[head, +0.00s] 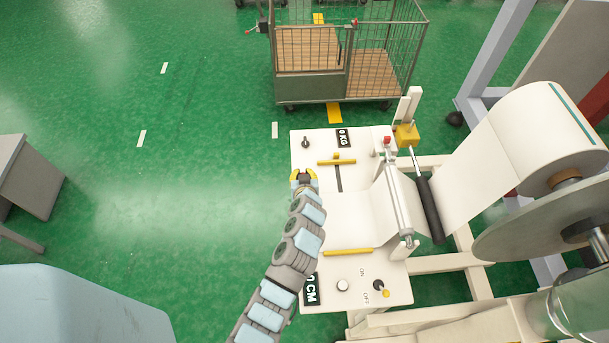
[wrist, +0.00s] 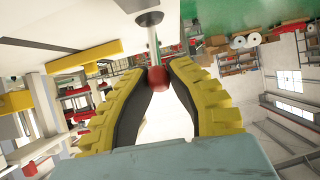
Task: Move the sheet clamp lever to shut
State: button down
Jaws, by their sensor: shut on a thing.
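A lever with a red ball knob (wrist: 152,78) on a thin metal rod (wrist: 152,42) shows in the wrist view. The rod comes from a dark round base (wrist: 146,18) on a white panel. My gripper (wrist: 160,72) has its yellow, black-padded fingertips closed on the red knob, one on each side. In the head view, my gripper (head: 304,174) is at the left edge of the white machine top (head: 355,275). A small dark fitting (head: 305,142) stands just beyond it. The knob in my grip cannot be made out there.
A white sheet (head: 348,215) runs across the top from a large roll (head: 540,140) at right. A roller bar (head: 398,205), a black roller (head: 430,208) and yellow bars (head: 347,252) stand near it. A wire cart (head: 345,60) is behind.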

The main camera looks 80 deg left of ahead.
jog(key=shift+d+f, duration=0.1)
jog(key=shift+f, duration=0.1)
jog(key=c, duration=1)
grip_release()
jog(key=shift+r, duration=0.15)
jog(key=shift+o, duration=0.2)
jog(key=v, duration=1.2)
